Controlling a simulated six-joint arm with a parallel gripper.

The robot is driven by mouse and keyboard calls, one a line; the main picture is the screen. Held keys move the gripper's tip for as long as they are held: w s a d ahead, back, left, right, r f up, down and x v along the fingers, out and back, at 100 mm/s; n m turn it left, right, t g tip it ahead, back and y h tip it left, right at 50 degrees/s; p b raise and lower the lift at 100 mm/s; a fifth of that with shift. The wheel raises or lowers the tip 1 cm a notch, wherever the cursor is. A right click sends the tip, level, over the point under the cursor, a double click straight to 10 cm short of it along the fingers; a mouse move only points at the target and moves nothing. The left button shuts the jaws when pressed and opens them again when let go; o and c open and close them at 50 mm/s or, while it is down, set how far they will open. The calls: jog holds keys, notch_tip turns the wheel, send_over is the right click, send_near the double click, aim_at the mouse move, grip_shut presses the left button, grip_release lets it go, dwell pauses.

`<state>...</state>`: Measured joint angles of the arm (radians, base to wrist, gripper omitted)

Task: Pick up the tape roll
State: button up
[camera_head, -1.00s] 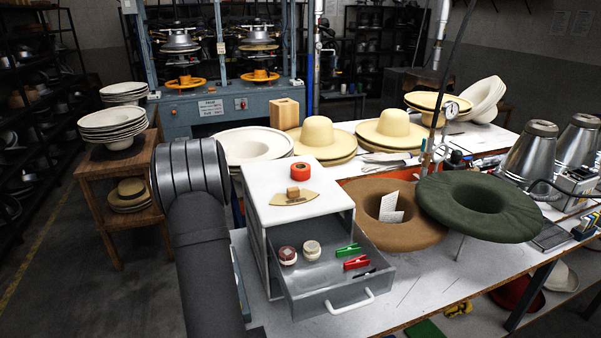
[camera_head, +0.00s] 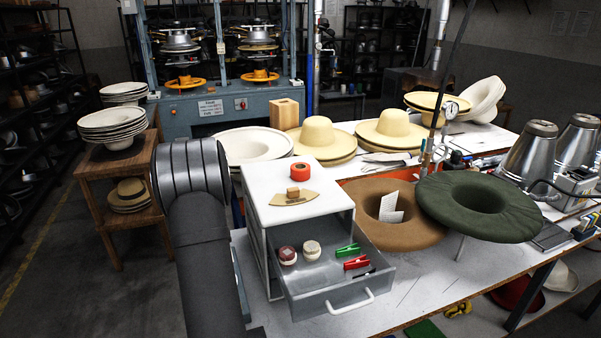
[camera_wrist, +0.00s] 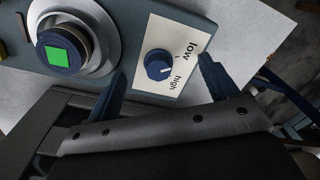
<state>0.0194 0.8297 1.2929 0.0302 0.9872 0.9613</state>
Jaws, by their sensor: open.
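A red-orange tape roll (camera_head: 300,170) with a dark hole lies flat on top of the white drawer cabinet (camera_head: 265,180), towards its back right. A tan curved piece with a small wooden block (camera_head: 294,197) lies in front of it. My gripper (camera_wrist: 161,67) shows only in the wrist view, with its two dark blue fingers spread apart and nothing between them held. It is over a grey-blue device with a low/high knob (camera_wrist: 158,66). The tape roll is not in the wrist view. In the head view my arm is at the left, and the gripper is hidden or outside it.
The cabinet's drawer (camera_head: 335,280) is pulled out and holds two small round items, a green clip (camera_head: 348,250) and a red clip (camera_head: 356,263). Brown (camera_head: 400,225) and green (camera_head: 478,205) hat shapes stand to the right. Straw hats (camera_head: 318,135) sit behind the cabinet.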

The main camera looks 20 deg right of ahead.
aim_at(300, 166)
jog(key=w+d+r+n+y, duration=0.15)
jog(key=d+r, duration=0.25)
jog(key=r, duration=0.8)
jog(key=w+d+r, duration=0.3)
jog(key=d+r, duration=0.1)
jog(key=r, duration=0.8)
jog(key=d+r, duration=0.1)
jog(key=d, duration=0.2)
jog(key=d+r+m, duration=0.1)
jog(key=d, duration=0.2)
jog(key=d+r+m+h, duration=0.1)
jog(key=d, duration=0.2)
jog(key=shift+s+d, duration=0.2)
jog(key=shift+s, duration=0.1)
jog(key=s+d+r+m, duration=0.1)
jog(key=d, duration=0.2)
jog(key=s+d+r+m, duration=0.1)
jog(key=d+m, duration=0.1)
jog(key=d, duration=0.1)
jog(key=s+d+r+m, duration=0.1)
jog(key=d+r, duration=0.1)
jog(key=d, duration=0.2)
jog(key=shift+d+h, duration=0.1)
jog(key=shift+h, duration=0.25)
jog(key=shift+f, duration=3.65)
jog(key=c, duration=1.1)
